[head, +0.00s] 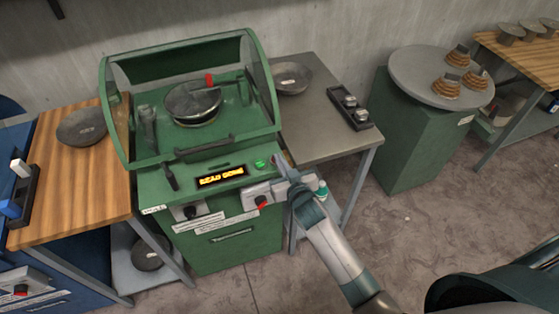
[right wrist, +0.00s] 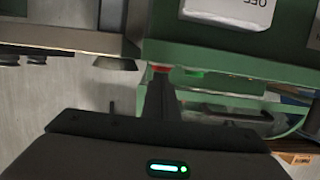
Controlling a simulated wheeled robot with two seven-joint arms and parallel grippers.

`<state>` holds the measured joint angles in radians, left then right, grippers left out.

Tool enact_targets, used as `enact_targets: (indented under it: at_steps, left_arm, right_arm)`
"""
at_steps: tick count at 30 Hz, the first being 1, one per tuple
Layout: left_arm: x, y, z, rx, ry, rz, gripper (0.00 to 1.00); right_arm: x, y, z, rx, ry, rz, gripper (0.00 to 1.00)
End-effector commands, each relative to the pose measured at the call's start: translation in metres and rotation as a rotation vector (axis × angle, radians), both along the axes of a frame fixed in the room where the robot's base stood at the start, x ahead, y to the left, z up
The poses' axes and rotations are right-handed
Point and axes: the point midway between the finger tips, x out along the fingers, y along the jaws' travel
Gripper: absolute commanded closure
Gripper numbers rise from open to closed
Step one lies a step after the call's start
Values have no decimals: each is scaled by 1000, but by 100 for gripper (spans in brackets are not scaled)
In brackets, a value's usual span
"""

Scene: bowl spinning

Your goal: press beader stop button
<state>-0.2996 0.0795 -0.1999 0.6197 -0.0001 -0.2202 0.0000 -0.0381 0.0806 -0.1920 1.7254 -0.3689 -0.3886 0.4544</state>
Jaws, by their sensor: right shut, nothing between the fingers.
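The beader is a green machine (head: 215,240) with a clear-sided hood raised over a round metal bowl (head: 193,101). Its front panel has a lit display (head: 221,177) that appears to read "BEAD DONE" and a green lit button (head: 260,164). Beside the green button is a red stop button (head: 274,159), partly hidden by my right gripper (head: 281,168). In the right wrist view, my closed fingers (right wrist: 160,80) reach the red button (right wrist: 160,68), with the green button (right wrist: 193,72) beside it. I cannot tell whether the fingertips touch or press it. My left gripper is out of view.
A wooden table (head: 60,210) with a metal bowl (head: 82,126) stands at left. A grey table (head: 330,130) at right holds another bowl (head: 291,78) and a dark tray (head: 352,108). A red-handled switch box (head: 258,197) sits just below my right gripper.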

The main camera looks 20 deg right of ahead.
Motion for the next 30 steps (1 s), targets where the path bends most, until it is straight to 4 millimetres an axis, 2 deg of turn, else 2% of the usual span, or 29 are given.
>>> enact_targets:
  at_steps: [1,6,8,21,30]
  left_arm:
    - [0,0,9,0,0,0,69]
    - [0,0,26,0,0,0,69]
    - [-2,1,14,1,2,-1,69]
    - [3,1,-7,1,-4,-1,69]
    - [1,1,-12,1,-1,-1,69]
  right_arm:
    - [3,-1,12,0,-4,0,100]
    - [12,-3,36,0,-18,1,100]
    - [1,-3,29,0,-18,2,100]
    - [-63,-5,47,1,-22,2,100]
    - [-84,-6,55,1,-23,2,100]
